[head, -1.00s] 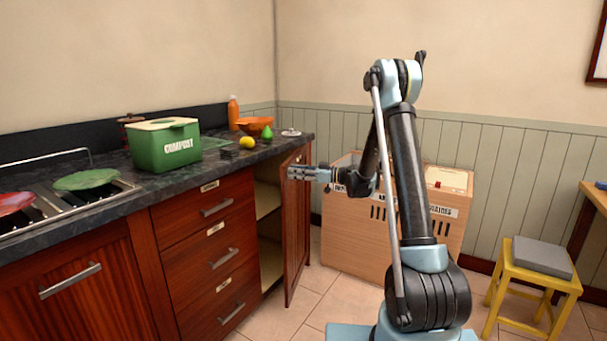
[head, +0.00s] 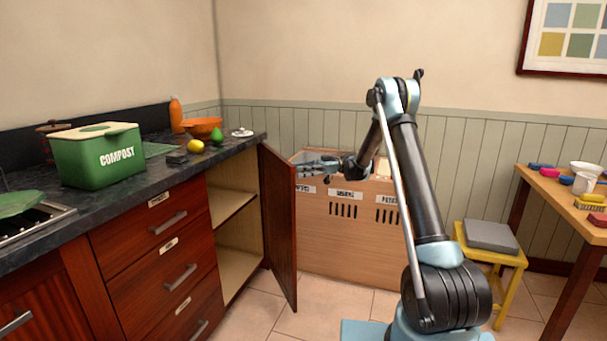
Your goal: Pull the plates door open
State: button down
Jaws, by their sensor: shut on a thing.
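The plates door (head: 279,225) is a dark red wooden cabinet door at the right end of the counter. It stands swung wide open, hinged at its right side. The open cabinet (head: 229,235) shows a pale interior with one shelf (head: 230,207), and no plates show in the visible part. My gripper (head: 303,171) is at the upper free edge of the door, on the side facing away from the cabinet, and is shut on it. The exact contact and any handle are hidden behind the door.
A wooden sorting bin (head: 345,240) stands close behind the door and gripper. A drawer stack (head: 160,255) is left of the cabinet. A yellow stool (head: 488,250) and a table (head: 540,185) stand at right. Tiled floor is free before the door.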

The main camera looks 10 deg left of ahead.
jog(key=shift+w+d, duration=0.15)
jog(key=shift+d, duration=0.05)
jog(key=c, duration=1.4)
grip_release()
jog(key=shift+o, duration=0.2)
jog(key=v, duration=0.7)
jog(key=shift+w+d, duration=0.2)
jog(key=shift+f, duration=0.1)
